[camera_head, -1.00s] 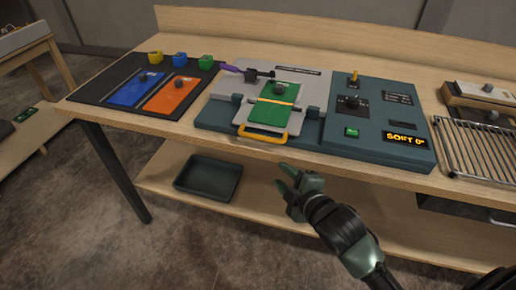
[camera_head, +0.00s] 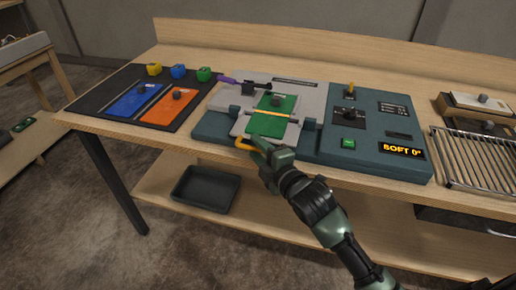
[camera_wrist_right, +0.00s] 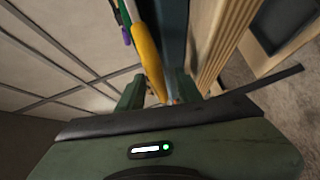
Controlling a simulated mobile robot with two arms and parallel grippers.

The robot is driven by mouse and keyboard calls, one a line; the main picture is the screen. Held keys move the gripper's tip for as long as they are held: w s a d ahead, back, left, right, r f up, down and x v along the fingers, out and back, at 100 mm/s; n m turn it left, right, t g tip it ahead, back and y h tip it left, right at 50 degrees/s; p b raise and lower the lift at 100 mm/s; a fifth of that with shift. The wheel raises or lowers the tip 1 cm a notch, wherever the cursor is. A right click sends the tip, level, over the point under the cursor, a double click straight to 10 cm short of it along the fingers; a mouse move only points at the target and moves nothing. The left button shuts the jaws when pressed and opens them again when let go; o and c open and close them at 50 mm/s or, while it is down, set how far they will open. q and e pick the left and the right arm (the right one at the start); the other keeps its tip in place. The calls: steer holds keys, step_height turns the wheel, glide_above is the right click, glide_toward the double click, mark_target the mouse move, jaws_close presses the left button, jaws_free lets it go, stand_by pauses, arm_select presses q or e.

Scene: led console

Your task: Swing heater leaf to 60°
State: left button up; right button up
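The heater leaf (camera_head: 245,124) is a light grey plate lying flat on the teal console (camera_head: 212,128), with a green panel (camera_head: 284,104) on it. Its yellow handle (camera_head: 243,143) is at the front edge, partly hidden by my right gripper (camera_head: 254,144). In the right wrist view the handle (camera_wrist_right: 149,55) runs down between the fingers of my right gripper (camera_wrist_right: 156,92). The fingers stand apart, with visible space beside the handle. My left gripper is not in view.
A dark mat (camera_head: 88,104) with blue and orange panels lies on the left, with yellow, blue and green blocks behind. A metal rack (camera_head: 474,157) is on the right. A dark tray (camera_head: 206,189) sits on the lower shelf.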

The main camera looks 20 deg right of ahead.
jaws_close()
steer(key=shift+f, duration=0.1)
stand_by(1.2)
